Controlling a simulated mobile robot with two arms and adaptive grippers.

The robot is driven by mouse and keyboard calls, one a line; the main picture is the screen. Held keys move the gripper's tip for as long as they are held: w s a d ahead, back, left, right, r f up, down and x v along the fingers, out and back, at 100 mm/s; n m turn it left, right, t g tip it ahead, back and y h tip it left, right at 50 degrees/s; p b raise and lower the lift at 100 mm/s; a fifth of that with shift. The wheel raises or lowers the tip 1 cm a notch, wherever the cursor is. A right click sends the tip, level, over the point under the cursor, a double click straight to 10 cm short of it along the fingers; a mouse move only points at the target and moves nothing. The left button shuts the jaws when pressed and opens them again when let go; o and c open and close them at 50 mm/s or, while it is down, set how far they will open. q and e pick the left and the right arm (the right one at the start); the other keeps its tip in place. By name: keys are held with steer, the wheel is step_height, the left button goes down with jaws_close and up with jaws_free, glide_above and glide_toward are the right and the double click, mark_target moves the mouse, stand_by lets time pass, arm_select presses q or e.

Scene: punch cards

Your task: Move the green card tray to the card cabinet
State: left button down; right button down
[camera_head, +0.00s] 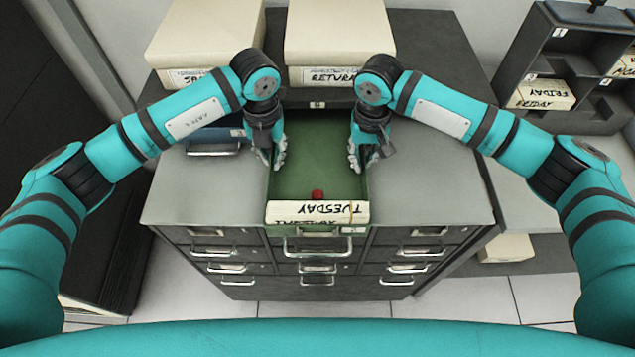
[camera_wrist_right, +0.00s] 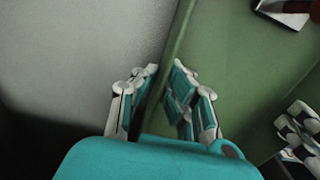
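The green card tray (camera_head: 320,145) stands level at the middle of the grey drawer cabinet (camera_head: 435,190). A red-knobbed TUESDAY card block (camera_head: 312,212) is at its near end. My left gripper (camera_head: 272,158) points down at the tray's left wall, one finger on each side. My right gripper (camera_head: 361,158) does the same at the right wall. In the right wrist view my right fingers (camera_wrist_right: 163,85) pinch in closely on the tray's wall (camera_wrist_right: 190,30). Part of my left gripper (camera_wrist_right: 300,130) shows across the tray. I cannot tell whether the tray is raised.
Two cream boxes (camera_head: 205,40) (camera_head: 338,35) stand behind the tray. A blue tray (camera_head: 215,140) lies behind-left. A dark shelf unit (camera_head: 560,60) with labelled compartments holds a FRIDAY card block (camera_head: 540,95) at the right.

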arm_select(q)
steer(key=shift+f, duration=0.45)
arm_select(e)
steer(key=shift+f, duration=0.4)
arm_select(q)
steer(key=c, duration=1.5)
jaws_free()
steer(key=shift+s+r, duration=0.1)
steer(key=shift+s, duration=0.05)
arm_select(e)
steer(key=c, duration=1.5)
jaws_free()
steer(key=shift+s+r, duration=0.1)
steer(key=shift+s, duration=0.05)
arm_select(q)
step_height(320, 180, up, 8)
steer(key=shift+f, duration=0.1)
arm_select(e)
steer(key=shift+r, duration=0.25)
step_height(320, 180, up, 12)
steer(key=shift+f, duration=0.2)
steer(key=shift+f, duration=0.1)
